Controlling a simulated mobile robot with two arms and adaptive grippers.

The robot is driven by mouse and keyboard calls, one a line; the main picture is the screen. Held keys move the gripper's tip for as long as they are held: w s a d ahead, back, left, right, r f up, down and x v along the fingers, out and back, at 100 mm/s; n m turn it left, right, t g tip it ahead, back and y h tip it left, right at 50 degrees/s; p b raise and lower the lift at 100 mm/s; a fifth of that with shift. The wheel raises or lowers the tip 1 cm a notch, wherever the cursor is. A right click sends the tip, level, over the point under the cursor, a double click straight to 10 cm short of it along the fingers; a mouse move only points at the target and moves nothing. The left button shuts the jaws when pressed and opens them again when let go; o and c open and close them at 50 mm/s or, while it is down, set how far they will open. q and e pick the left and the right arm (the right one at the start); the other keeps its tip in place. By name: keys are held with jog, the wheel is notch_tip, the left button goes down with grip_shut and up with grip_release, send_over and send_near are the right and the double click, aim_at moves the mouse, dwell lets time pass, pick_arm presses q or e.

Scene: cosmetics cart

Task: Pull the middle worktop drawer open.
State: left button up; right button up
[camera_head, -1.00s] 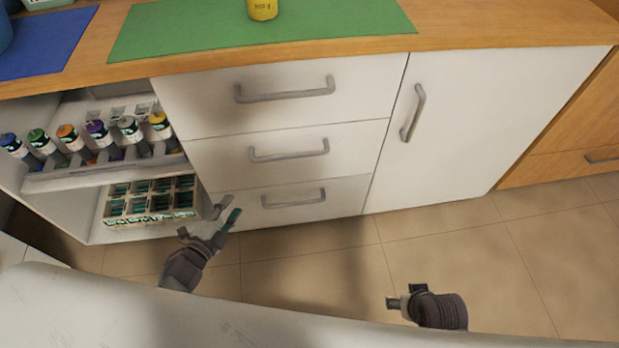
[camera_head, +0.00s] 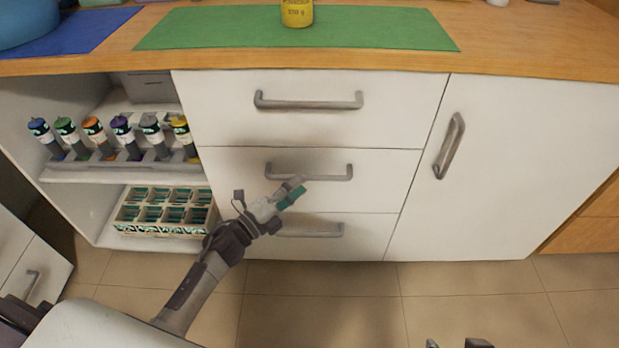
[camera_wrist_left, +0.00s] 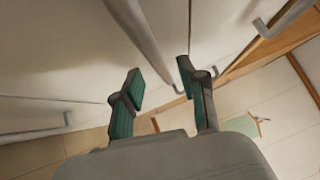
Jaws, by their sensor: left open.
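The middle worktop drawer (camera_head: 385,170) is a white front, shut flush between the drawers above and below. Its grey bar handle (camera_head: 325,178) runs level across it. My left gripper (camera_head: 291,192) is open just in front of this drawer, overlapping the handle's lower left part in the head view. In the left wrist view the open green-padded fingers (camera_wrist_left: 162,83) are spread, and a grey handle bar (camera_wrist_left: 138,35) runs down toward the gap between them. I cannot tell whether they touch it. Only the tips of my right gripper (camera_head: 460,343) show at the bottom edge.
The top drawer handle (camera_head: 308,101) is above and the bottom drawer handle (camera_head: 312,230) is close below my gripper. An open shelf with several bottles (camera_head: 121,131) and a crate (camera_head: 165,230) is at left. A cupboard door (camera_head: 520,170) is at right.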

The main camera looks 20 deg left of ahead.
aim_at(309, 178)
pick_arm(q)
jog(key=shift+x, duration=2.25)
pick_arm(e)
jog(key=shift+w+a+r+t, duration=0.2)
jog(key=shift+w+t, duration=0.05)
jog(key=shift+w, duration=0.25)
jog(key=shift+w+a+r+t, duration=0.15)
jog(key=shift+w+t, duration=0.1)
jog(key=shift+w, duration=0.2)
pick_arm(q)
jog(key=shift+f, duration=0.1)
grip_shut()
